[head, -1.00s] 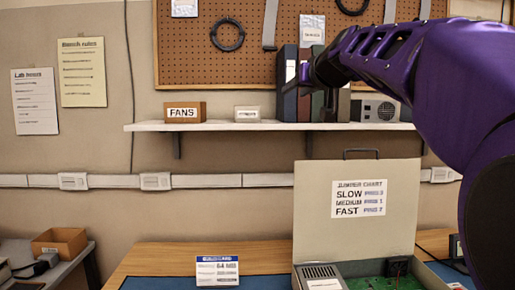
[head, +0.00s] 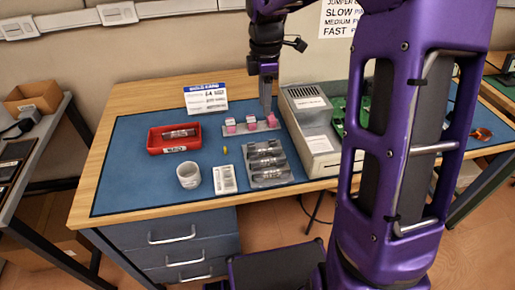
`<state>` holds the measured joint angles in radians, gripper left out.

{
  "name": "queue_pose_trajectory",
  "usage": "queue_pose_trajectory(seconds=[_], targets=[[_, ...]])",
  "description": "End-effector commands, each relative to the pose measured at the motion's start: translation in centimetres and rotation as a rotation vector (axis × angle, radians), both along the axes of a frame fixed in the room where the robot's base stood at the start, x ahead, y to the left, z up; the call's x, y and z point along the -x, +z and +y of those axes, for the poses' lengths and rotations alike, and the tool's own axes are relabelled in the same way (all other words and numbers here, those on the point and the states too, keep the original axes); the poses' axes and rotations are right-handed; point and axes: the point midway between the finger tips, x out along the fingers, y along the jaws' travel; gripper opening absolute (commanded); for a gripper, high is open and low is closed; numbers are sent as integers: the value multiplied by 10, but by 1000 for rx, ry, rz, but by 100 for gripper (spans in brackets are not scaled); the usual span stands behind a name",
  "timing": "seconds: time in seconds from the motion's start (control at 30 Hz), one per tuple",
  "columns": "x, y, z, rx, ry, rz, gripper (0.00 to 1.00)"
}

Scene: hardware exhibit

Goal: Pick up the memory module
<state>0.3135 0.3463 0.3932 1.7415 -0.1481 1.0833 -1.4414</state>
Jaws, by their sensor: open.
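I cannot tell for certain which small part is the memory module. A red bin (head: 153,141) with a white label on its front holds a grey, stick-like part (head: 180,134). A grey tray (head: 285,176) at the right of the blue mat holds several dark and silvery parts. Behind it, a small grey strip (head: 249,131) bears pink-and-white blocks (head: 231,125). My gripper (head: 267,108) points down, just above or beside the rightmost pink block; contact is unclear. It is open, with nothing visibly held, though its fingertips are small here.
The blue mat (head: 122,170) covers the wooden bench. A white cup (head: 189,175), a pale slotted tray (head: 225,179), a small yellow piece (head: 225,149) and a sign card (head: 206,98) stand on it. A grey case (head: 309,122) stands close to the right of my gripper.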

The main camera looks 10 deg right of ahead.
Motion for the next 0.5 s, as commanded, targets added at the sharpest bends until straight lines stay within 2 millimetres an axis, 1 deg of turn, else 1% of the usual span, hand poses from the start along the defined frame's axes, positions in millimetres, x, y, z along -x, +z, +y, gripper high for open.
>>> queue_pose_trajectory(seconds=[0.17,0.4,0.5], targets=[[2,-33,0,0,5,6,45],[1,-85,0,0,3,5,45],[1,-103,0,-1,4,4,45]])
